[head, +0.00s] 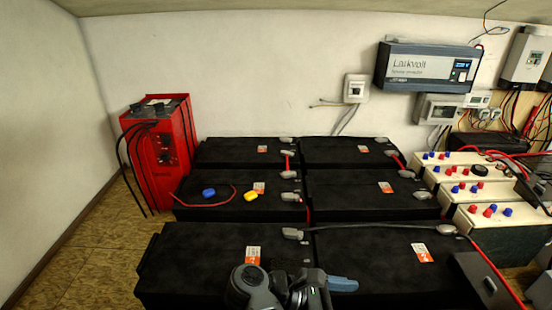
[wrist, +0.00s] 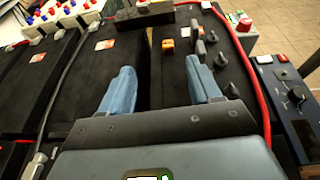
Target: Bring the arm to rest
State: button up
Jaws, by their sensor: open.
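My gripper (head: 341,284) is at the bottom middle of the head view, in front of and over the front row of black batteries. In the wrist view my gripper (wrist: 162,85) shows two blue fingers spread wide, with nothing between them. Beyond the fingers lie a dark battery top and a dark gap. The arm's wrist part shows in the head view; the rest of the arm is out of sight.
Black batteries (head: 210,240) fill the middle in rows. A blue cap (head: 208,193) and a yellow cap (head: 251,196) lie on one. A red charger (head: 160,150) stands left. Cream batteries (head: 505,222) stand right. A red cable (wrist: 252,75) runs near my gripper.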

jog(key=s+d+r+n+t+h+b, duration=0.15)
jog(key=d+n+t, duration=0.25)
jog(key=d, duration=0.4)
jog(key=s+d+n+t+h+b, duration=0.1)
jog(key=s+d+n+t+h, duration=0.2)
jog(key=d+n, duration=0.35)
jog(key=s+d+r+n+t+y+b, duration=0.1)
jog(key=s+d+n+t+y, duration=0.1)
jog(key=s+n+t, duration=0.35)
jog(key=s+d+r+n+t+y+b, duration=0.1)
jog(key=s+r+n+t+y, duration=0.15)
jog(key=n+t, duration=0.45)
jog(key=s+a+n+g+y+b, duration=0.1)
jog(key=s+a+n+y, duration=0.2)
jog(key=s+n, duration=0.4)
jog(key=s+a+f+n+g+y+b, duration=0.1)
jog(key=s+a+n+y, duration=0.3)
jog(key=n, duration=0.9)
jog(key=s+a+f+n+g+y+b, duration=0.1)
jog(key=s+a+n+g+y+b, duration=0.2)
jog(key=s+n+y, duration=0.4)
jog(key=shift+s+a+f+n, duration=0.15)
jog(key=shift+s+n, duration=1.55)
jog(key=shift+s, duration=0.3)
jog(key=shift+g, duration=0.25)
